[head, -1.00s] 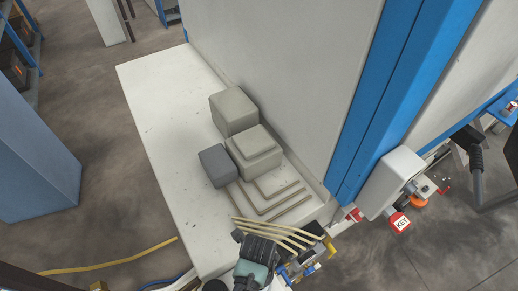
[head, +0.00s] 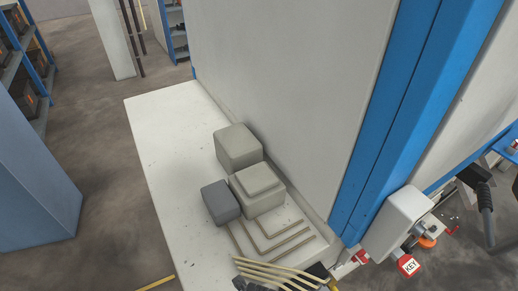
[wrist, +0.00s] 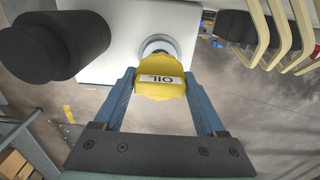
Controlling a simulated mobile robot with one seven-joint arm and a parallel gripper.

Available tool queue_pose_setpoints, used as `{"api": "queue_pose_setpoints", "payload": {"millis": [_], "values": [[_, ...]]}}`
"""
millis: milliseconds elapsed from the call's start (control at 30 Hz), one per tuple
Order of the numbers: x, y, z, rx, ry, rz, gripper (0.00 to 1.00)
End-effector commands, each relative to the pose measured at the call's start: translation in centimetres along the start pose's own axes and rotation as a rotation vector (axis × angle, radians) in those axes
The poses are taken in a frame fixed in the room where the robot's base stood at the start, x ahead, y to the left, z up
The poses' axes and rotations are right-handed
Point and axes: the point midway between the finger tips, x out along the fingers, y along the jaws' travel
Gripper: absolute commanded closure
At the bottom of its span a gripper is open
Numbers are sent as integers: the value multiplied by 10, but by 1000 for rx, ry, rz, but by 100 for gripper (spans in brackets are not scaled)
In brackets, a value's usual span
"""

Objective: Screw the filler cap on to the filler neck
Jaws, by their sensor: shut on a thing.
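The filler cap (wrist: 160,84) is yellow with a white label reading OIL, seen in the wrist view. My gripper (wrist: 161,88) is shut on it, with one blue finger on each side. The filler neck (wrist: 157,45) shows as a pale metal ring just beyond the cap, on a white surface. The cap overlaps the neck's near edge in the picture; I cannot tell whether it touches or is threaded. In the head view the cap and neck do not show, and only a dark part of my arm shows at the bottom edge.
A large black cylinder (wrist: 58,48) stands left of the cap. Several cream pipes (wrist: 280,30) and a dark block (wrist: 236,27) are at the right. In the head view, grey blocks (head: 257,190) sit on a white ledge (head: 160,140) beside a tall panel (head: 280,90). Floor is open at left.

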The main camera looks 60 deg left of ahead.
Motion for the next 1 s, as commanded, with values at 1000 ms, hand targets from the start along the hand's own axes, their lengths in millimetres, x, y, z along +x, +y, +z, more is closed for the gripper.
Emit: {"api": "queue_pose_setpoints", "payload": {"millis": [1000], "values": [[35, 0, 0, 0, 0, -1, 89]]}}
